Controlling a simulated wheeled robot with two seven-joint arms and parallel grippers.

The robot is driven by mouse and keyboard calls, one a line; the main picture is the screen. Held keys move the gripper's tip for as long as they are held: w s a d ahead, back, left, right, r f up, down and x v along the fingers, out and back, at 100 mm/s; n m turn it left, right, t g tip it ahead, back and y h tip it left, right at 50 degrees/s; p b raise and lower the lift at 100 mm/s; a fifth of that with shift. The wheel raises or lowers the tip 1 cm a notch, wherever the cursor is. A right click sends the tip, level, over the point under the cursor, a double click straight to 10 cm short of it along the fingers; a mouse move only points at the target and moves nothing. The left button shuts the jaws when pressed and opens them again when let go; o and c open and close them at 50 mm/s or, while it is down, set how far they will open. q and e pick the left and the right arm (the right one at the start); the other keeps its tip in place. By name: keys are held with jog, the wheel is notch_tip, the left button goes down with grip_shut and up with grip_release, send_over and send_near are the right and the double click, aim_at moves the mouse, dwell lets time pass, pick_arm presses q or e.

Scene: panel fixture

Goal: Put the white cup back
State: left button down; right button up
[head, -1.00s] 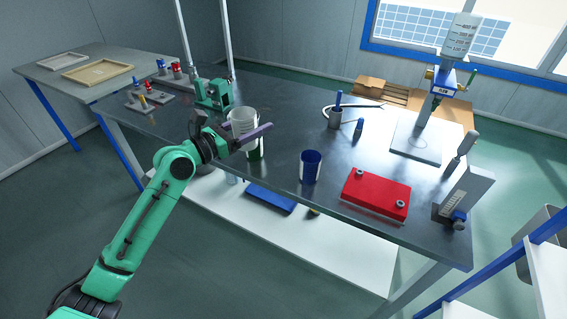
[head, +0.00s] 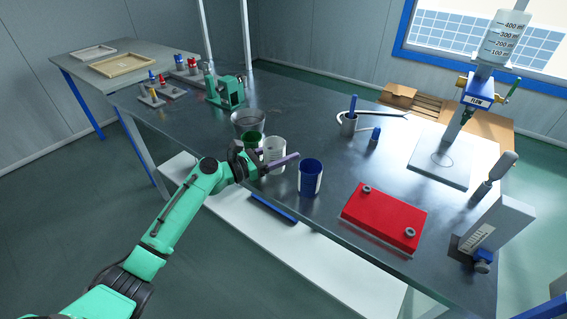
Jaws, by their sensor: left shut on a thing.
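My right gripper is not in view.
A wide grey bucket (head: 246,120) stands behind the green cup. A red block (head: 383,215) lies right of the blue cup. The dark table's middle (head: 310,125) is clear.

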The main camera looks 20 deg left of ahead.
pick_arm(q)
jog(key=shift+f, duration=1.35)
jog(key=shift+c, duration=0.2)
grip_release()
jog(key=shift+r, duration=0.1)
jog(key=b+v, duration=0.1)
jog(key=v, duration=1.1)
